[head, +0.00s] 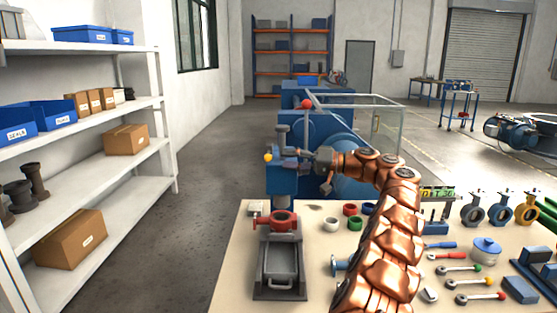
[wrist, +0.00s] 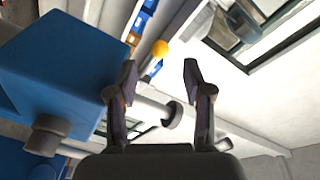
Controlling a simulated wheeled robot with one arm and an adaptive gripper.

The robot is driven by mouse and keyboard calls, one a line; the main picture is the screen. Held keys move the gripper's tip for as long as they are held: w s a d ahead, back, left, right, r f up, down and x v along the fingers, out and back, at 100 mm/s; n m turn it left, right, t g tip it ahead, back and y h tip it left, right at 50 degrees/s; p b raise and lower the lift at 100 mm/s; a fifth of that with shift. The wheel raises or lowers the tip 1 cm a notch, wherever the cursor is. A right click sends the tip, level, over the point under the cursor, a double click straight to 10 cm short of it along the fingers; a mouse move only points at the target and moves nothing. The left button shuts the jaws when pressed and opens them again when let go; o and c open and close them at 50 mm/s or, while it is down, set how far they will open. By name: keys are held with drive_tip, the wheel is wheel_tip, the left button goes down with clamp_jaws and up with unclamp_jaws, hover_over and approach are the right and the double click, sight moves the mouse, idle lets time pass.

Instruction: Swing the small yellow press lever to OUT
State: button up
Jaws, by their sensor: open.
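The small yellow press lever shows as a yellow ball knob (head: 268,157) at the left side of the blue press (head: 281,183). In the wrist view the yellow knob (wrist: 160,48) appears between and just beyond my fingertips, with no contact visible. My gripper (head: 298,158) is open and empty, to the right of the knob at the press head. In the wrist view the two fingers of my gripper (wrist: 162,76) stand apart. The lever's rod is mostly hidden, and no OUT marking is readable.
A taller lever with a red knob (head: 306,104) rises above the press. In the wrist view the blue press body (wrist: 70,70) is close on the left, and a dark round disc (wrist: 174,114) shows between the fingers. The bench (head: 232,270) carries a red valve (head: 283,220) and tools.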

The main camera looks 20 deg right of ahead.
drive_tip(key=shift+v, duration=0.75)
drive_tip(key=shift+a+r, duration=0.1)
drive_tip(key=s+a+r+g+p, duration=0.15)
drive_tip(key=s+a, duration=0.25)
drive_tip(key=a, duration=0.4)
drive_tip(key=s+a+r+g+p, duration=0.1)
drive_tip(key=s+a+r+g, duration=0.2)
drive_tip(key=a, duration=0.5)
drive_tip(key=s+a+f+g+h+p, duration=0.1)
drive_tip(key=s+a+f+g+h, duration=0.1)
drive_tip(key=s+a, duration=0.4)
drive_tip(key=s+a+f+g+h, duration=0.15)
drive_tip(key=s+a, duration=0.25)
drive_tip(key=s, duration=0.5)
drive_tip(key=s+d+f+g+h+p, duration=0.1)
drive_tip(key=s+f+h, duration=0.25)
drive_tip(key=s, duration=0.45)
drive_tip(key=s+f+g+h+p, duration=0.1)
drive_tip(key=s+f+h, duration=0.25)
drive_tip(key=s, duration=0.45)
drive_tip(key=s+d+f+h+p, duration=0.1)
drive_tip(key=s+d+f+h, duration=0.1)
drive_tip(key=s+d+f, duration=0.2)
drive_tip(key=s+d+f+m+h+p, duration=0.1)
drive_tip(key=s+d+f+h, duration=0.2)
drive_tip(key=s+d, duration=0.6)
drive_tip(key=s+f, duration=0.2)
drive_tip(key=s, duration=0.1)
drive_tip(key=shift+s+g, duration=0.25)
drive_tip(key=shift+g, duration=0.05)
